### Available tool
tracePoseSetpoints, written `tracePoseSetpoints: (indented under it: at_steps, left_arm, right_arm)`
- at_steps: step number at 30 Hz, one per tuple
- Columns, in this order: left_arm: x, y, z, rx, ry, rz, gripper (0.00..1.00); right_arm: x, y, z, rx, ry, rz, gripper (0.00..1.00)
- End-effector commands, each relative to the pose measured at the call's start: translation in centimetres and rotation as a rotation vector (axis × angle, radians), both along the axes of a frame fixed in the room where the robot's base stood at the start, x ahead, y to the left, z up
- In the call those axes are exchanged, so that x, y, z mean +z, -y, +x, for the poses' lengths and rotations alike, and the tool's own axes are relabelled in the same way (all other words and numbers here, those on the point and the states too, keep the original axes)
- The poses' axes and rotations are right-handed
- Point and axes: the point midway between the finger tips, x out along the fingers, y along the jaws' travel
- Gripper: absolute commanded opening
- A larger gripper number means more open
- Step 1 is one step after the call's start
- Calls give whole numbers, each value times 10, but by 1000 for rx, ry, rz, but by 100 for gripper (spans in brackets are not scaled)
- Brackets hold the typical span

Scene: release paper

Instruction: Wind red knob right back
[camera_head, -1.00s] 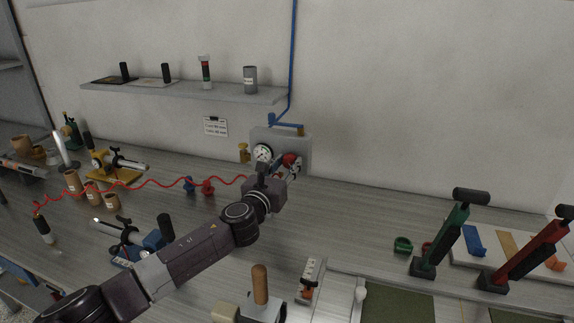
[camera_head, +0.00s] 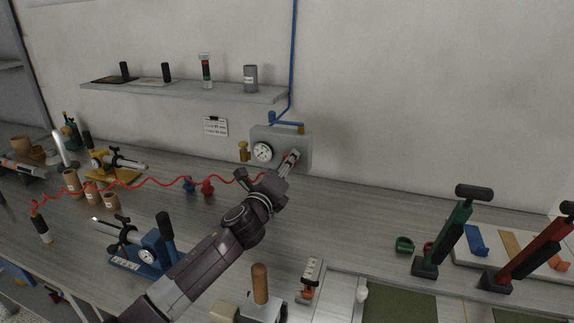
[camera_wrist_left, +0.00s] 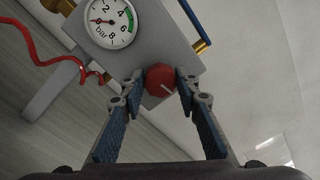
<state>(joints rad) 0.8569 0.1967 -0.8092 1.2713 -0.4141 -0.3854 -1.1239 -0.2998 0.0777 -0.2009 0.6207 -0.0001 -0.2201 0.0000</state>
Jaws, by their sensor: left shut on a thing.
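The red knob (camera_wrist_left: 160,80) sits on the front of a grey wall-mounted box. In the left wrist view it shows between the fingertips of my left gripper (camera_wrist_left: 161,86), with a pale mark line on its face. My left gripper is shut on the knob. In the head view, my left gripper (camera_head: 287,162) reaches the right part of the grey box (camera_head: 304,145), and the knob is mostly hidden by the fingers. A round gauge (camera_head: 263,152) marked in bar is on the box, left of the knob; its red needle points toward the low end. My right gripper is not in view.
A red coiled hose (camera_head: 150,183) runs left along the bench from near the box. A blue pipe (camera_head: 293,60) comes down the wall to a brass fitting. A blue clamp device (camera_head: 150,250) stands left of my arm. Green and red lever presses (camera_head: 445,235) stand at right.

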Motion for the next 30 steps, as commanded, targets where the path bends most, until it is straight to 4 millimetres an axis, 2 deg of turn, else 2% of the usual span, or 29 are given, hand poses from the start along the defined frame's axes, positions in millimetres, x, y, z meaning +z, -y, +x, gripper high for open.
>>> tracePoseSetpoints:
  at_steps: [30]
  left_arm:
    - [-2,3,-1,-2,-298,-914,5]
  right_arm:
    - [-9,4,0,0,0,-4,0]
